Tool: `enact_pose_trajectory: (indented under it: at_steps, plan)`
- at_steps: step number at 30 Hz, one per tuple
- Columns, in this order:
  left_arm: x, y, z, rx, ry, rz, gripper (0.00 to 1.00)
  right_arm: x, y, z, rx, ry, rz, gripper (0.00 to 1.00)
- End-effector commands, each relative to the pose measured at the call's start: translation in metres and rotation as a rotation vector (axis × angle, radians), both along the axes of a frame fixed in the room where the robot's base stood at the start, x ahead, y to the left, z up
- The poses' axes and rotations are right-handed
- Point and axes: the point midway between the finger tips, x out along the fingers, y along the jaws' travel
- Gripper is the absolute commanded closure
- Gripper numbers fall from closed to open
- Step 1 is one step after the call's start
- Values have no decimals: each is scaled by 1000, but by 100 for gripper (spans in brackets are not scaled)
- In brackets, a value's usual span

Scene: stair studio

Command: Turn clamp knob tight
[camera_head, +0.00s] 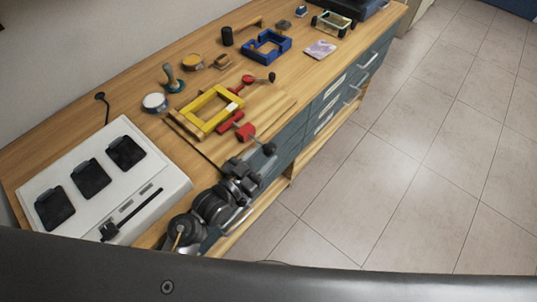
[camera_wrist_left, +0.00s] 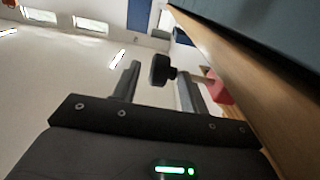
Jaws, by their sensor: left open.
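A yellow rectangular frame (camera_head: 207,109) lies on a wooden board on the workbench, with red clamps at its right side. The nearer red clamp (camera_head: 244,132) has a black knob (camera_head: 269,149) that sticks out past the bench's front edge. My left gripper (camera_head: 254,165) is beside this knob, below and left of it in the head view. In the left wrist view the black knob (camera_wrist_left: 159,70) shows between the two open fingers, near their tips, with a gap on the left side. The red clamp body (camera_wrist_left: 217,90) is behind the right finger. My right gripper is not in view.
The farther red clamp (camera_head: 249,80) has its own black knob. A blue frame (camera_head: 267,46), a tape roll (camera_head: 154,102) and other tools stand further back. A white panel with black pads (camera_head: 78,221) fills the near left. Drawers (camera_head: 325,105) with handles line the bench front; the floor is clear.

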Motion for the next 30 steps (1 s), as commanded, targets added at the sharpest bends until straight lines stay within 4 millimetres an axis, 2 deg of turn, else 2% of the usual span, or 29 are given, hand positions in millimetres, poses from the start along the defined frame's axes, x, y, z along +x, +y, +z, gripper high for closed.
enact_pose_trajectory:
  at_steps: [3,7,18,19,27,28,30]
  plan:
    - [15,-11,-1,-1,-3,0,56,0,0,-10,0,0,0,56]
    - [24,-17,-1,0,-1,0,56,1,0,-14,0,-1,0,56]
    - [28,-20,1,1,0,0,56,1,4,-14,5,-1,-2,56]
    - [28,-20,1,1,0,0,58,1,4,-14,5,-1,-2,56]
    - [27,-21,1,1,0,-4,92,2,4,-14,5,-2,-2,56]
    - [27,-15,0,4,0,-3,92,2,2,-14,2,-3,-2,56]
    - [27,-18,1,2,3,-3,92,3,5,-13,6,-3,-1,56]
